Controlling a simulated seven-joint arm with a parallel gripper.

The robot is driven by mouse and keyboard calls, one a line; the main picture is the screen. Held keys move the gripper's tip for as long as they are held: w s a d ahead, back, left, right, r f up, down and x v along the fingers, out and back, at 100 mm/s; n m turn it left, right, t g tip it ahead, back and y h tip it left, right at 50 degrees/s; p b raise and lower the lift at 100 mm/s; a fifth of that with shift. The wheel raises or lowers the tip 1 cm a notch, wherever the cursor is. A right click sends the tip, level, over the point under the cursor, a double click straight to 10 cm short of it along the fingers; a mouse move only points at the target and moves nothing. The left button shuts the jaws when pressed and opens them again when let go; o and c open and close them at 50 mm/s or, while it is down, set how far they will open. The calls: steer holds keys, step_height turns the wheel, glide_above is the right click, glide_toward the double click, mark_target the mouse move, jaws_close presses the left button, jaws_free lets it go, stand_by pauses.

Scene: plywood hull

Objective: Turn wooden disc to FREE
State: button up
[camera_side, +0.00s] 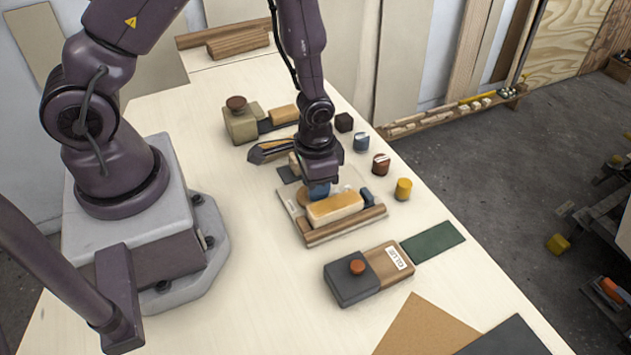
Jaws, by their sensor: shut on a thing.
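A flat board (291,206) lies on the table under my gripper (319,183). A tan round edge (304,196), which looks like the wooden disc, shows at the board's left, mostly hidden by my gripper and a block. My gripper points down and is shut on a blue piece (318,191) that seems to stand at the disc; whether it is fixed to the disc I cannot tell. A yellow-topped wooden block (335,208) lies just in front. No FREE marking is legible, and the disc's angle is hidden.
Yellow (403,189), red-brown (380,164) and blue (361,142) cylinders stand beyond.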

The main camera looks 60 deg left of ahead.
steer(key=o, duration=0.9)
steer(key=shift+r, duration=4.05)
